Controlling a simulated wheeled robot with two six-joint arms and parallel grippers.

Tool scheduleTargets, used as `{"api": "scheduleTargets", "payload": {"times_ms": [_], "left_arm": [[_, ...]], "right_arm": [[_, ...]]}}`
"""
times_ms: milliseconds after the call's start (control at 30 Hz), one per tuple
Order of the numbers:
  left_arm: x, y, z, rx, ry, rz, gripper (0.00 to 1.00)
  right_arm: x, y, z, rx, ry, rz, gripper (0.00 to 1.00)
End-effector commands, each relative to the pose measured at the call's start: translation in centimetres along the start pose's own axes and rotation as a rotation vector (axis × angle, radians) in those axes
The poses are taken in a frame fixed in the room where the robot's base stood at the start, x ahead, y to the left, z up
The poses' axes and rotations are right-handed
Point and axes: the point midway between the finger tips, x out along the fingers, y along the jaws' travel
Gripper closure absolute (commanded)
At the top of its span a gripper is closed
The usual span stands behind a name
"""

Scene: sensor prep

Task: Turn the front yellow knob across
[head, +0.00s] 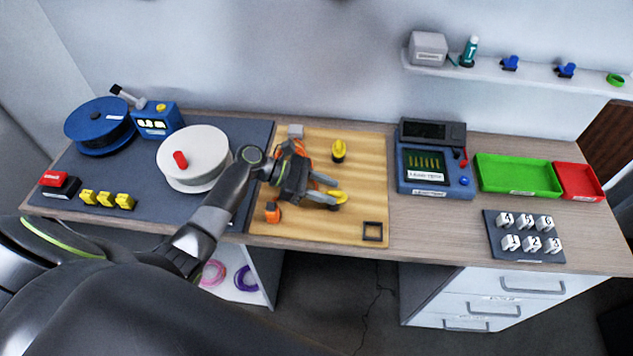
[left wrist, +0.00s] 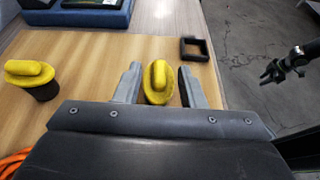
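The front yellow knob (left wrist: 158,84) is between the two fingers of my left gripper (left wrist: 159,70) in the left wrist view. Its raised grip bar runs roughly along the fingers, and narrow gaps seem to show on both sides. In the head view the front knob (head: 337,196) is partly hidden by my left gripper (head: 328,199). A second yellow knob (head: 339,150) stands farther back on the wooden board; it also shows in the left wrist view (left wrist: 30,72), its bar lying crosswise in the picture. A dark gripper, apparently my right one (left wrist: 272,72), shows small over the floor.
The wooden board (head: 360,185) carries a black square frame (head: 372,231), an orange piece (head: 272,211) and a grey block (head: 296,131). A blue meter (head: 433,162) stands to the right. A white disc (head: 205,150) is left of my arm. The board's right side is mostly clear.

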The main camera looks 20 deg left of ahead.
Motion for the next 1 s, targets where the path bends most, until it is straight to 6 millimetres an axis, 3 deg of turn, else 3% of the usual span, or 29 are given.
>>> {"api": "scheduleTargets", "payload": {"times_ms": [167,700,1000], "left_arm": [[-1.8,0.0,-0.3,0.001,0.004,0.001,0.64],[-12.8,0.0,-0.4,0.000,0.006,0.000,0.64],[-16.6,0.0,-0.1,0.001,0.003,0.000,0.64]], "right_arm": [[0.5,0.0,0.0,0.000,0.000,0.001,0.64],[3.0,-0.1,0.3,-0.001,0.000,0.002,0.64],[3.7,-0.1,0.4,-0.001,0.000,0.002,0.64]]}}
